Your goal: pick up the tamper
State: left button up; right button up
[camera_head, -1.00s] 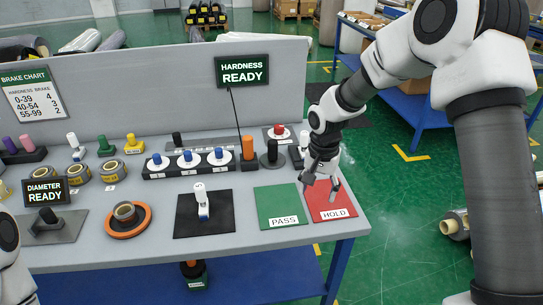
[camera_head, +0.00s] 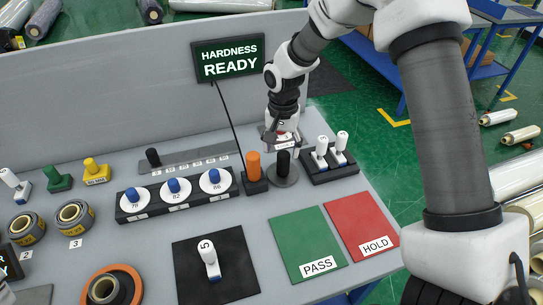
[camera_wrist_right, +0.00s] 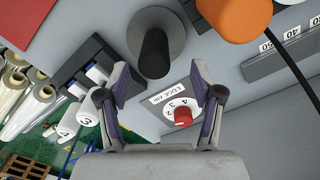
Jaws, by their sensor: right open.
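The tamper (camera_head: 283,168) appears to be the upright black handle on a round grey base, standing at the back right of the bench beside the orange-handled tool. In the right wrist view the black handle (camera_wrist_right: 153,52) points toward the camera, just beyond the fingertips and roughly between them. My right gripper (camera_head: 279,138) is above and just behind the handle in the head view, pointing down. Its two fingers (camera_wrist_right: 160,80) are spread apart with nothing between them. Whether it touches the handle cannot be told.
An orange-handled tool (camera_head: 254,166) stands close left of the tamper. A black rack with white-handled pieces (camera_head: 321,153) is close right. A red-knobbed dial (camera_wrist_right: 183,116) lies behind. The green PASS pad (camera_head: 306,242) and red HOLD pad (camera_head: 360,228) are bare in front.

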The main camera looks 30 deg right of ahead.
aim_at(284, 164)
jog(key=shift+s+f+p, duration=0.3)
jog(key=shift+s+f, duration=0.4)
jog(key=shift+f, duration=0.1)
jog(key=f, duration=0.3)
jog(key=w+f, duration=0.1)
jog(key=shift+d+f+p, duration=0.25)
jog(key=shift+f+p, duration=0.05)
jog(key=shift+p, duration=0.1)
jog(key=shift+w+f, duration=0.15)
jog(key=shift+s+r, duration=0.2)
jog(key=shift+s, duration=0.05)
jog(key=shift+c, duration=1)
pick_arm(q)
jog(key=shift+s+d+r, duration=0.1)
jog(key=shift+s+r, duration=0.45)
jog(key=shift+r, duration=0.3)
pick_arm(e)
grip_shut()
